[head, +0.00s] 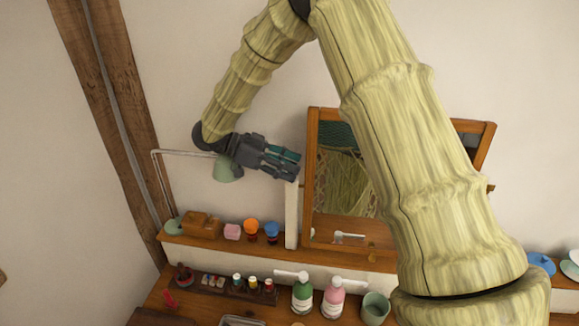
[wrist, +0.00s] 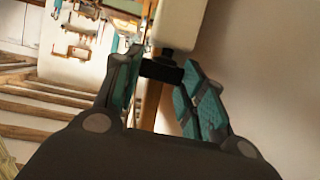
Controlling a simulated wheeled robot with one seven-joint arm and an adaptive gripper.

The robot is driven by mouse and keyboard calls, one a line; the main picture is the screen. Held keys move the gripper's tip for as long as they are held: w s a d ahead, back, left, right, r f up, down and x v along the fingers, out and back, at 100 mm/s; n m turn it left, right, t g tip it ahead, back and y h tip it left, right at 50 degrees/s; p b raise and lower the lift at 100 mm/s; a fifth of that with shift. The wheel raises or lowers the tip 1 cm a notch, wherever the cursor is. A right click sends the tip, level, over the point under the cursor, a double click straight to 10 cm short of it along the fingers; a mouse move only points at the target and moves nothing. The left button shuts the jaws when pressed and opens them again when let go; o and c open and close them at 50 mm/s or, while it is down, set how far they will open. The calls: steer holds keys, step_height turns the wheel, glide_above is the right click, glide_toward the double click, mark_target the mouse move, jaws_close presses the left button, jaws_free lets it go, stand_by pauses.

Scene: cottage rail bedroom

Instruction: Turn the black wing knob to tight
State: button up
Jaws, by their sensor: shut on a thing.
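The black wing knob (wrist: 164,70) is in the wrist view, between the fingers at the end of a pale post (wrist: 178,22). My gripper (wrist: 160,64) is shut on it, with one teal-padded finger on each side. In the head view my gripper (head: 294,166) is at the left side of the mirror, at the top of the pale post (head: 291,215). There the fingers hide the knob. Any tight marking is not readable in either view.
The wood-framed mirror (head: 311,200) is right beside my gripper. A lamp with a green shade (head: 224,171) is close behind my wrist. Below are a shelf with an orange-topped jar (head: 251,228) and a blue-topped jar (head: 272,231), and green (head: 302,297) and pink (head: 333,301) pump bottles.

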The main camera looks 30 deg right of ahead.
stand_by(0.3)
steer(key=o, duration=1)
step_height(320, 180, up, 10)
